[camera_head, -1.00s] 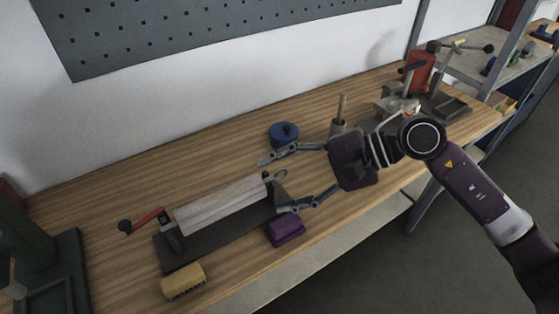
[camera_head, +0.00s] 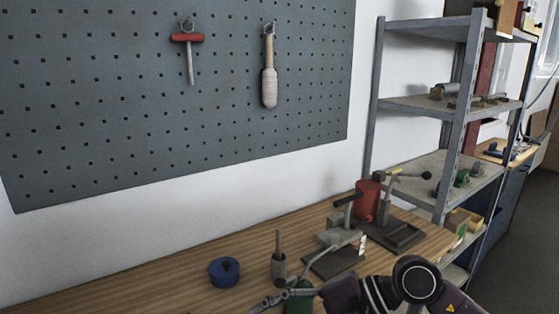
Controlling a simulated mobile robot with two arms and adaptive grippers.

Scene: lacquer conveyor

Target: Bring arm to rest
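My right gripper (camera_head: 262,309) is at the bottom edge, its arm coming in from the lower right. One jointed finger reaches left, spread away from the gripper body as before; the other finger is below the picture. I see nothing held in the visible part. The finger passes in front of a green object (camera_head: 298,302), partly hidden, on the wooden bench (camera_head: 170,287). I cannot tell whether they touch. My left gripper is not in view.
A grey press-like tool (camera_head: 340,236) and red device (camera_head: 368,200) stand behind. A pegboard (camera_head: 140,120) and metal shelves (camera_head: 465,100) rise beyond.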

